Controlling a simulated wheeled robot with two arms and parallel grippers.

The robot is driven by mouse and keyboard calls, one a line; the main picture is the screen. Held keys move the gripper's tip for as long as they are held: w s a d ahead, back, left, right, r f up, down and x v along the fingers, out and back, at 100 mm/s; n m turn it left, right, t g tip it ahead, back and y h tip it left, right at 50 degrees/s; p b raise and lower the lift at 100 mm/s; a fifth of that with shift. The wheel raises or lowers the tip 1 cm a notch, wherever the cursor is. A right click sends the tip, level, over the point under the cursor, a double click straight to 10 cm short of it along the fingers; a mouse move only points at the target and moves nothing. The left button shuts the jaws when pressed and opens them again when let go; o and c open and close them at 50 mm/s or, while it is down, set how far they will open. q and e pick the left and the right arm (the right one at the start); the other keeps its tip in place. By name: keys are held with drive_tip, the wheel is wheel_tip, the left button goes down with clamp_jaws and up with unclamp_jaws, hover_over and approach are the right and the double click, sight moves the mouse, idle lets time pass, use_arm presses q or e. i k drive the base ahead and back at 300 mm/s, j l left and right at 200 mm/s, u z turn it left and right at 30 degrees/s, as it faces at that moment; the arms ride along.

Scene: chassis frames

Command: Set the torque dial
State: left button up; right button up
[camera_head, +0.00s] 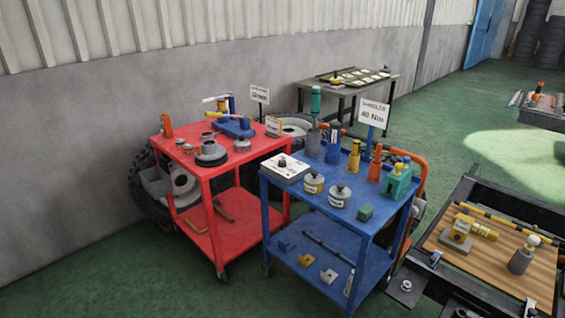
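A blue cart (318,206) stands in the middle of the view. On its top, at the left corner, lies a white panel box (290,173) with a black dial knob (282,163) on it. The dial's setting is too small to read. A white sign (373,114) on a blue post above the cart reads 40 Nm. Neither of my grippers shows in this view.
A red cart (190,160) with tools stands left of the blue one, before a large tyre (142,190). Canisters (313,184), bottles and a green block (365,212) crowd the blue top. A dark frame with a wooden board (495,258) fills the lower right.

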sight(281, 164)
drive_tip(key=i+j+z, duration=0.1)
drive_tip(key=i+j, duration=0.35)
drive_tip(key=i+j+z, duration=0.1)
drive_tip(key=i+j, duration=0.8)
drive_tip(key=j, duration=0.25)
drive_tip(key=i+j+z, duration=0.15)
drive_tip(key=i+j, duration=0.25)
drive_tip(key=j, duration=0.15)
